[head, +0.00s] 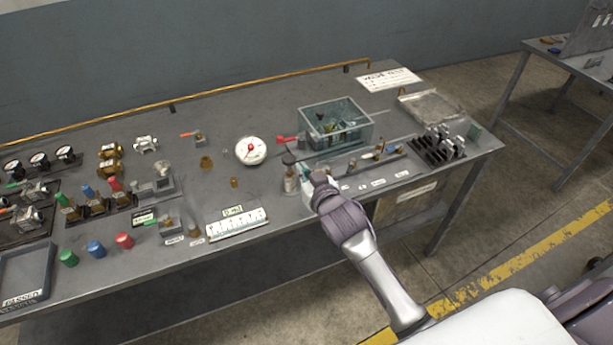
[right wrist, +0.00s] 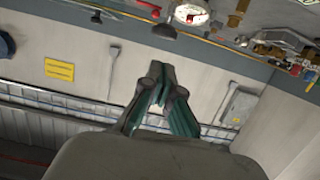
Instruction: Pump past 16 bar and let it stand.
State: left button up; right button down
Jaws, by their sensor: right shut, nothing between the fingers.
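The pressure gauge (head: 250,150) has a white dial with red at its centre and stands upright on the bench; its reading is too small to tell. It also shows at the top of the right wrist view (right wrist: 190,15). A small pump-like cylinder (head: 291,184) with a dark round knob (head: 288,160) stands right of the gauge, near the front edge. My right gripper (head: 308,178) is shut and empty, just right of that cylinder; whether it touches cannot be told. Its fingers also show in the right wrist view (right wrist: 163,88). My left gripper is out of view.
A clear tank (head: 362,128) with fittings inside stands behind my right gripper, with a red-handled valve (head: 287,139) at its left. A slotted black rack (head: 437,148) is at the right. Valves, coloured caps and a tray (head: 43,262) occupy the left.

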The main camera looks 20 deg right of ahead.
jog(key=shift+v, duration=1.2)
jog(key=shift+r, duration=0.1)
